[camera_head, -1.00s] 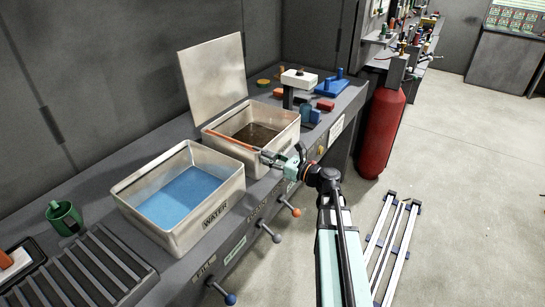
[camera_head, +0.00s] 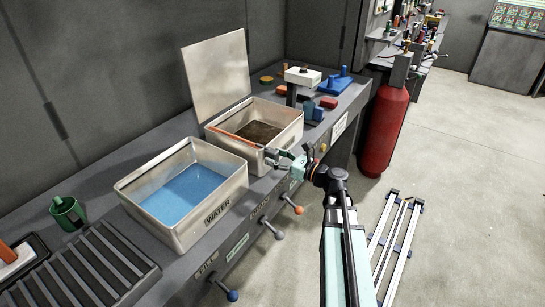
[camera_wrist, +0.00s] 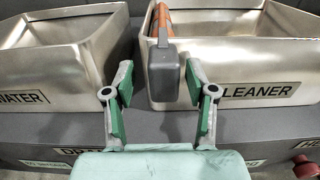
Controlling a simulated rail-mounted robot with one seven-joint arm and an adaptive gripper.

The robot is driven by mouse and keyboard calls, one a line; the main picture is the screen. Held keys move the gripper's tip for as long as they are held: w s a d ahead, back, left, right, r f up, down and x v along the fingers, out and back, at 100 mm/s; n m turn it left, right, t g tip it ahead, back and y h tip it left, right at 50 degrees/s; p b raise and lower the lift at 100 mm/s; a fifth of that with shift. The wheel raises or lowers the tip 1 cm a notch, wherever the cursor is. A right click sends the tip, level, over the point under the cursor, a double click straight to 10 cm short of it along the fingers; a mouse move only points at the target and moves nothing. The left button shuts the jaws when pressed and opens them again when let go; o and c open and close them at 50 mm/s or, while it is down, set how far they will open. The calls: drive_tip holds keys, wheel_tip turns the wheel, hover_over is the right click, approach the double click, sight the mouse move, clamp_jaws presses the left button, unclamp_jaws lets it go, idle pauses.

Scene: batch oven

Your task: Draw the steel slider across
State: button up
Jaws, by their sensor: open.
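A metal tank labelled CLEANER (camera_head: 265,170) holds dark liquid, with its lid standing open behind it. It also shows in the wrist view (camera_wrist: 235,65). A grey block (camera_wrist: 166,75) with an orange strip hangs at its front left edge. In the head view an orange bar (camera_head: 234,139) lies along that side. I cannot tell whether this is the steel slider. My gripper (camera_wrist: 160,70), also in the head view (camera_head: 276,156), is open at the tank's front. Its fingers appear to either side of the grey block; contact cannot be told.
A tank labelled WATER (camera_head: 215,205) holds blue liquid to the left. Levers with an orange knob (camera_head: 299,210), a grey knob (camera_head: 278,236) and a blue knob (camera_head: 232,295) stick out of the bench front. A red cylinder (camera_head: 385,130) stands right. The right floor has free room.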

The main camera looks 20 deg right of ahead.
drive_tip(key=v, duration=1)
drive_tip(key=shift+s, duration=0.2)
